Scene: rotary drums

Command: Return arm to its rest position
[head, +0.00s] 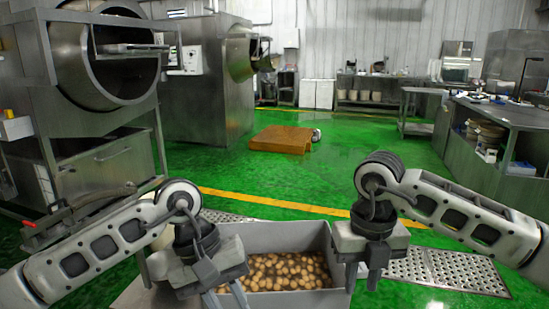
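My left gripper (224,297) hangs pointing down at the left side of a grey bin (275,237). Its two fingers are apart with nothing seen between them; their tips are near the lower picture edge. My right gripper (362,280) hangs pointing down by the bin's right side. Its two fingers are apart and empty. The bin holds many small brown round pieces (285,272), perhaps nuts. The grippers hide parts of the bin's left and right sides, and its near side is cut off by the picture edge.
A large steel drum machine (70,80) stands at the left, with a second one (205,90) behind it. A brown wooden platform (281,139) lies on the green floor (330,175). Perforated metal plates (445,270) lie at the lower right. A workbench (500,115) stands at the right.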

